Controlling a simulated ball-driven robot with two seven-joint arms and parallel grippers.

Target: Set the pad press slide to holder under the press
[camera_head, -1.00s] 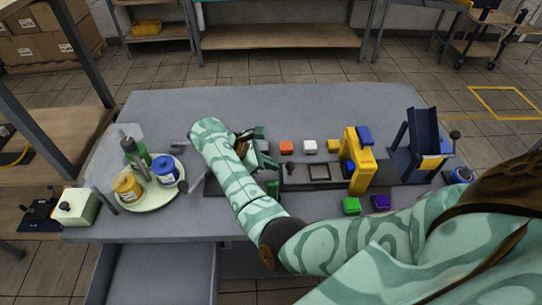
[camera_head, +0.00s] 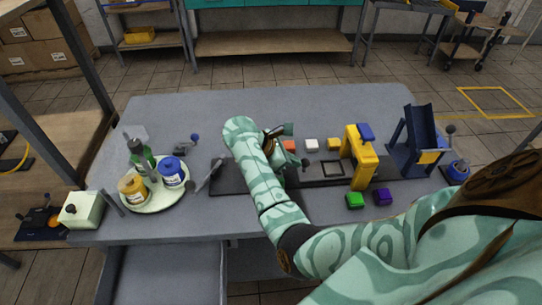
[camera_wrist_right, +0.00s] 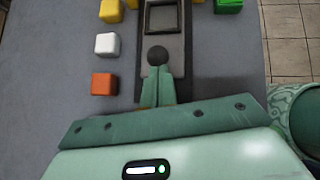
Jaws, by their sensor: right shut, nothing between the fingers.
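The pad press slide is a dark plate with a raised square frame (camera_head: 333,169), lying on a long dark track (camera_head: 228,179). A dark round knob (camera_head: 305,166) rises at the slide's left end. My right gripper (camera_wrist_right: 157,70) is shut and empty, its fingertips right at the knob (camera_wrist_right: 157,55); contact is hard to tell. My left gripper is out of view.
Orange (camera_head: 290,146), white (camera_head: 312,145) and yellow (camera_head: 334,144) blocks line the track's far side. Green (camera_head: 355,201) and purple (camera_head: 383,197) blocks sit near the press. A tray (camera_head: 158,205) of bottles and jars is at left; a blue stand (camera_head: 417,145) is at right.

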